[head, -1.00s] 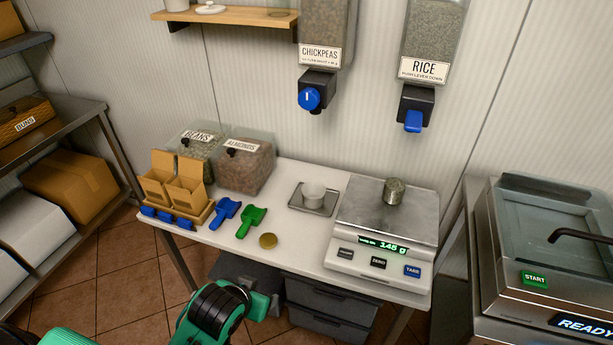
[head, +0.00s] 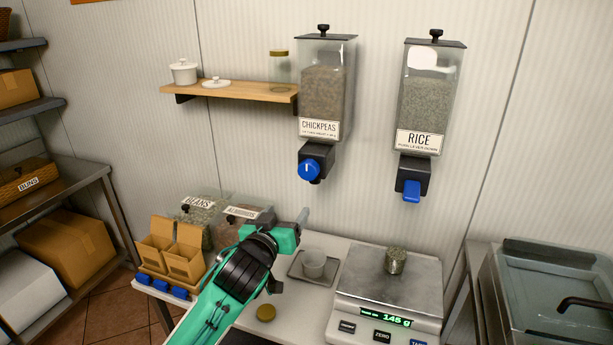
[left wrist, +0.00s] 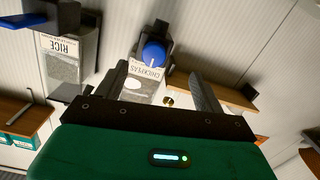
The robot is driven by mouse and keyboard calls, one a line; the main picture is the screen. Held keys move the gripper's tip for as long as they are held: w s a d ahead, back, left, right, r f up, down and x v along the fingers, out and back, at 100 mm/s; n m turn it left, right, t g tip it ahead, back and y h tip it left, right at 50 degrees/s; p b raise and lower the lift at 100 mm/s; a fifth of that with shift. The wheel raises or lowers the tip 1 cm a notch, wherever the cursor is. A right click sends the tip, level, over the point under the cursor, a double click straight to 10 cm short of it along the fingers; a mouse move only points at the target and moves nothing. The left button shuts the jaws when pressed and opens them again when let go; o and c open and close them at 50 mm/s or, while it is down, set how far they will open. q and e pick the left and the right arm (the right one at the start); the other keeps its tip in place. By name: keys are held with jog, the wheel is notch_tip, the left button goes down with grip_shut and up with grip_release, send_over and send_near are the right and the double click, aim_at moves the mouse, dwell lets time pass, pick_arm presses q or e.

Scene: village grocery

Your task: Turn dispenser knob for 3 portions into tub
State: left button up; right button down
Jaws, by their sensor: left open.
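The chickpeas dispenser (head: 321,95) hangs on the wall, with a round blue knob (head: 309,169) bearing a white mark on its front. My right gripper is out of view.
A scale (head: 385,287) reading 145 g holds a small filled container (head: 396,261) right of the tub. The rice dispenser (head: 427,100) with a blue lever hangs to the right. A wooden shelf (head: 240,92) is at upper left. My left arm partly covers the bins.

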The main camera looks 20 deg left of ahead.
aim_at(307, 174)
pick_arm(q)
jog(key=shift+t, duration=0.4)
jog(key=w+p, duration=0.1)
jog(key=w, duration=0.4)
jog(key=w+r+p, duration=0.1)
jog(key=w, duration=0.3)
jog(key=w+r+p, duration=0.1)
jog(key=w, duration=0.4)
jog(key=shift+w+d+r+p, duration=0.15)
jog(key=shift+w+d+p, duration=0.1)
jog(key=shift+w+p, duration=0.15)
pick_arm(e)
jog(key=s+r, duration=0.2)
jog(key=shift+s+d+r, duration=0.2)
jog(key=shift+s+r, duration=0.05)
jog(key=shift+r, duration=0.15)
pick_arm(q)
jog(key=shift+c, duration=0.2)
jog(key=c, duration=0.9)
